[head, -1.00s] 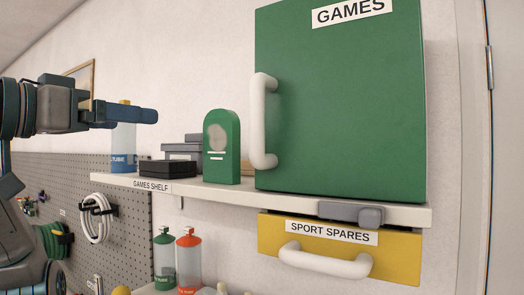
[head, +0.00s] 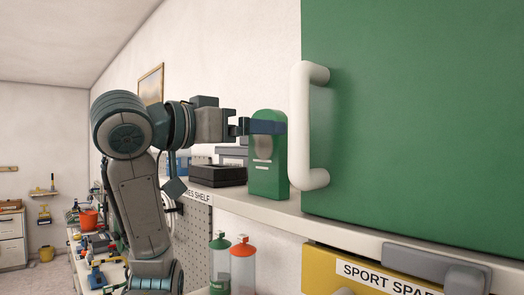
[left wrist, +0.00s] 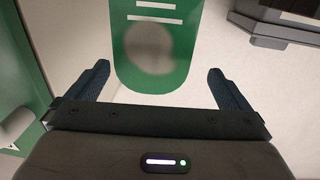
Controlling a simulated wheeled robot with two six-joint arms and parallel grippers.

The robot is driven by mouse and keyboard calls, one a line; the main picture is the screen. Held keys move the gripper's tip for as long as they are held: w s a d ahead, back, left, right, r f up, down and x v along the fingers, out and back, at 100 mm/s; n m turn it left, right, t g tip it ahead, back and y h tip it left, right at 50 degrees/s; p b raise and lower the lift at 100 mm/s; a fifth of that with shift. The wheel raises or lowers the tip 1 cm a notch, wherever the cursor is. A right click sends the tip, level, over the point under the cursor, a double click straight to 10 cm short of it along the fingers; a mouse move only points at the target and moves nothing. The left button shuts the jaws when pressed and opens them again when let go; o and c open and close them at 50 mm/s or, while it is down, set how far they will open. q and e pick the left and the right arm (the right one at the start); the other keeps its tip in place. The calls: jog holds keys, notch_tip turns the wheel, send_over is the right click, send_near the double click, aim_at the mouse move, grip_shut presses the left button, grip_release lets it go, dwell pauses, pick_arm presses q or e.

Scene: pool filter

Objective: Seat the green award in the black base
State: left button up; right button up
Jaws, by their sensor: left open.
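The green award (head: 267,178) stands upright on the shelf, with a rounded top and a pale round patch. The black base (head: 218,175) sits just left of it, a low dark block. My left gripper (head: 262,126) is open at the award's upper part. In the left wrist view the award (left wrist: 150,75) appears upside down, its rounded end between the two spread fingers (left wrist: 155,82), with gaps at both sides. It is not gripped. My right gripper is not in view.
The green games cabinet (head: 420,110) with its white handle (head: 302,125) stands close right of the award. Grey boxes (head: 233,153) are behind the base. The yellow sport spares drawer (head: 325,272) and bottles (head: 243,265) are below the shelf.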

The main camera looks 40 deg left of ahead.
pick_arm(q)
jog(key=w+p, duration=0.1)
jog(key=w+d, duration=0.1)
jog(key=w, duration=0.1)
jog(key=w+p, duration=0.1)
jog(key=w, duration=0.1)
jog(key=shift+w+d+f+p, duration=0.1)
jog(key=shift+w+d+p, duration=0.15)
jog(key=shift+p, duration=0.05)
jog(key=shift+s, duration=0.1)
jog(key=shift+c, duration=1.1)
jog(key=c, duration=1.1)
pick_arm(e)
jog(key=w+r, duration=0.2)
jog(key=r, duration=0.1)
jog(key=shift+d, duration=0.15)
